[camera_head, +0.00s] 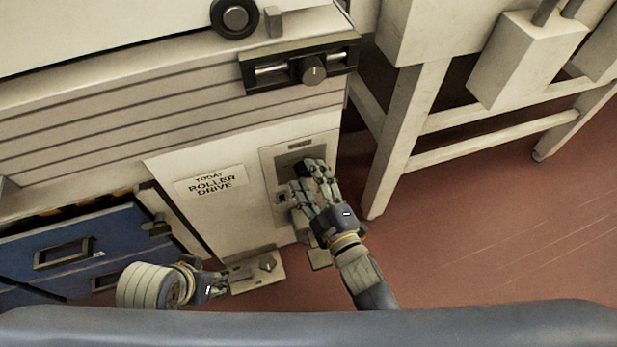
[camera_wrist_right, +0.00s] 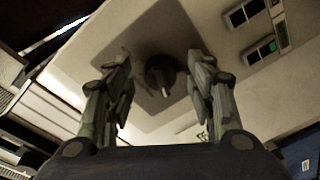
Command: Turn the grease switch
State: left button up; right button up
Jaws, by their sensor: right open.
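A dark rotary knob (camera_wrist_right: 160,75) with a pale pointer sits in a recessed panel in the right wrist view. In the head view the panel (camera_head: 327,150) is at the lower right of the white cabinet. My right gripper (camera_head: 311,178) is open in front of it, with its fingers on either side of the knob in the right wrist view; I cannot tell whether they touch it. The label above the panel is too small to read. My left gripper (camera_head: 226,281) is low, beside a plate with another small knob (camera_head: 267,263); its finger opening is unclear.
A "Today roller drive" sign (camera_head: 211,185) is left of the panel. Another knob (camera_head: 313,70) sits on a dark bracket above. A blue drawer (camera_head: 80,245) is at the lower left. A pale support leg (camera_head: 402,140) stands to the right, with open red floor (camera_head: 490,240) beyond.

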jog(key=shift+w+a, duration=0.15)
jog(key=shift+w, duration=0.15)
jog(key=c, duration=1.1)
jog(key=shift+o, duration=0.2)
pick_arm(q)
jog(key=shift+r, duration=0.2)
pick_arm(e)
jog(key=shift+m, duration=0.4)
jog(key=shift+m+p, duration=0.75)
jog(key=shift+m, duration=0.15)
pick_arm(q)
jog(key=s+p+x, duration=0.1)
jog(key=p+x, duration=0.1)
jog(key=x, duration=0.6)
jog(key=shift+f+g, duration=0.3)
jog(key=shift+f, duration=0.05)
pick_arm(e)
jog(key=shift+a+f+m+t, duration=0.1)
jog(key=shift+m+t, duration=0.15)
jog(key=shift+m, duration=1.45)
jog(key=shift+f+m+t, duration=0.1)
jog(key=shift+m+t, duration=0.15)
jog(key=shift+m, duration=1.45)
pick_arm(q)
jog(key=shift+d, duration=0.15)
